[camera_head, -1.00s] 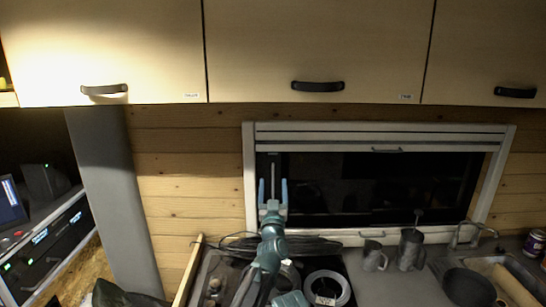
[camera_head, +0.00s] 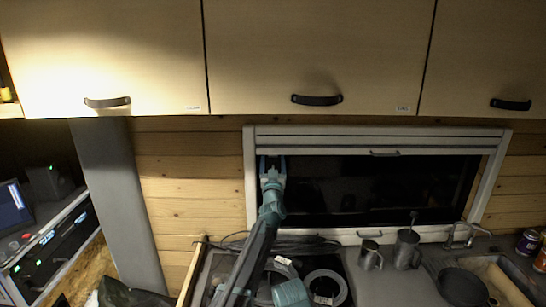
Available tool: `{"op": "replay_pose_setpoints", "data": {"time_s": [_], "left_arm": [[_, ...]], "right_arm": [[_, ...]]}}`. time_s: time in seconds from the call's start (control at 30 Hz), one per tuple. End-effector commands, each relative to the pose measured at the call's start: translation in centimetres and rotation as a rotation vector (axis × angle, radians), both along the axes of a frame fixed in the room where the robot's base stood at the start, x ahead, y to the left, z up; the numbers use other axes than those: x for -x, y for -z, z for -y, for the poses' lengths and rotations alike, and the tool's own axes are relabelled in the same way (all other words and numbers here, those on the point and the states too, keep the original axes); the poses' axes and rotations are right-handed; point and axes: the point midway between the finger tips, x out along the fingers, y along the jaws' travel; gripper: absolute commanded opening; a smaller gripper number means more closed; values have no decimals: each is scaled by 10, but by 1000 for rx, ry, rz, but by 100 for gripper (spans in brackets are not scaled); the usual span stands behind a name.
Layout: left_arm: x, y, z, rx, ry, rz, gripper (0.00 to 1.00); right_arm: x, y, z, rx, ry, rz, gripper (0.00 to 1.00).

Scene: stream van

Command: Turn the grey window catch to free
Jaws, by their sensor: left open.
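The window (camera_head: 350,190) has a pale frame and a dark pane, below the overhead cupboards. A slim grey upright piece, which looks like the window catch (camera_head: 272,165), is at the pane's left end. It is now mostly hidden by my left gripper. My left gripper (camera_head: 272,159) points up in front of it, open, with one finger on each side of it in the picture. I cannot tell whether the fingers touch it or how deep they reach.
Cupboards (camera_head: 320,55) hang above the window. Below it the counter (camera_head: 375,285) holds coiled cable (camera_head: 325,288), metal mugs (camera_head: 407,250), a dark pan (camera_head: 462,287) and a sink tap (camera_head: 460,232). Electronics (camera_head: 65,240) stand at the left.

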Motion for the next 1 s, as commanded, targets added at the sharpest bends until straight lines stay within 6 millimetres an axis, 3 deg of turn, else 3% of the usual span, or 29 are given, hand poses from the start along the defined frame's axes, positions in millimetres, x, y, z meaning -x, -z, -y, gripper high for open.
{"op": "replay_pose_setpoints", "data": {"time_s": [0.27,0.6,0.7,0.87,1.0], "left_arm": [[-2,0,0,0,0,0,75],[-2,-1,0,0,0,0,14],[-2,-1,0,0,0,0,0],[-2,-1,0,-22,1,0,0],[-1,-1,-2,-135,0,1,0]], "right_arm": [[0,0,0,0,0,0,50],[0,-1,0,0,0,0,50],[0,0,0,0,0,0,50],[0,-1,0,0,0,0,50],[0,-2,0,0,0,0,50]]}}
